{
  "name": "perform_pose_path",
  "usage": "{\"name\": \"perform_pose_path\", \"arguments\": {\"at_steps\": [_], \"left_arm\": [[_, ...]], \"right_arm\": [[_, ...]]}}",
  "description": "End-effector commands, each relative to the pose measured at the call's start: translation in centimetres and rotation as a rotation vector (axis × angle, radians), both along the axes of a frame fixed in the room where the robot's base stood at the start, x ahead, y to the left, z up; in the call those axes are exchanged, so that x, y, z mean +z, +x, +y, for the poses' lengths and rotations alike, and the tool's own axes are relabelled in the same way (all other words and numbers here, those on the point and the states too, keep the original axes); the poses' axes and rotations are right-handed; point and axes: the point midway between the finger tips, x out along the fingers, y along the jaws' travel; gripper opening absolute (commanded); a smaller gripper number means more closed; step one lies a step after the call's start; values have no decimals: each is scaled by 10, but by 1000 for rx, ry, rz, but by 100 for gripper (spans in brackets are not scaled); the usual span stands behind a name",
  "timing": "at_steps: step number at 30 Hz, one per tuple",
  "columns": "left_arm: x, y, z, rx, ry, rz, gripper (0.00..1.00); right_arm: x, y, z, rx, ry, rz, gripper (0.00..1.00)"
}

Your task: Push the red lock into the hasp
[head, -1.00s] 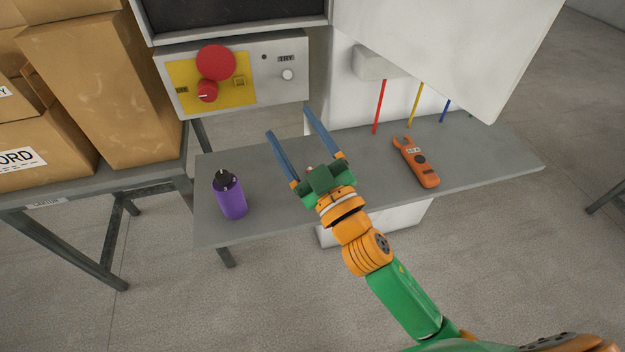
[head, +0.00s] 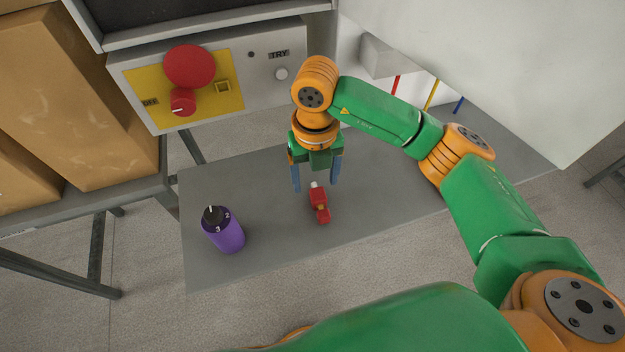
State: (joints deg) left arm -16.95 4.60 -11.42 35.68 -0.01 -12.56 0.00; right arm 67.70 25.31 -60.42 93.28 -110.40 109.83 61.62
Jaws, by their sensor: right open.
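The red lock (head: 320,207) lies on the grey table (head: 270,240), with a pale end toward the panel. My right gripper (head: 316,184) points down just behind the lock. Its blue fingers are apart and empty, one at each side of the lock's far end. I cannot tell how high the fingertips are above the table. A small yellow square bracket (head: 223,87), which looks like the hasp, is on the panel's yellow plate (head: 215,104), right of a red knob (head: 183,103) marked OFF. My left gripper is not in view.
A big red button (head: 190,66) sits above the knob. Cardboard boxes (head: 75,90) are at the left. Red, yellow and blue rods hang near the white cover at the right.

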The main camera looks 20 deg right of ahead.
Motion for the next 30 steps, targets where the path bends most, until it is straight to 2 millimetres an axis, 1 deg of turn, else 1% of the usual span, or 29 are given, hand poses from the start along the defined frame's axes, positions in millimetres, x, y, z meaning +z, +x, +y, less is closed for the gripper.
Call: {"name": "perform_pose_path", "arguments": {"at_steps": [7,14,20,22,27,30], "left_arm": [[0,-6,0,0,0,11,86],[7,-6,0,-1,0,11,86],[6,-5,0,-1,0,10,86],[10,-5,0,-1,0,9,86],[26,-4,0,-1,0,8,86],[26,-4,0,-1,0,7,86]], "right_arm": [[-1,0,1,2,3,1,75],[-18,-1,0,4,5,2,75],[-19,0,0,4,6,1,75],[-22,-1,-1,3,5,4,75],[-48,-1,-8,2,3,7,75],[-64,-1,-7,4,6,4,75]]}}
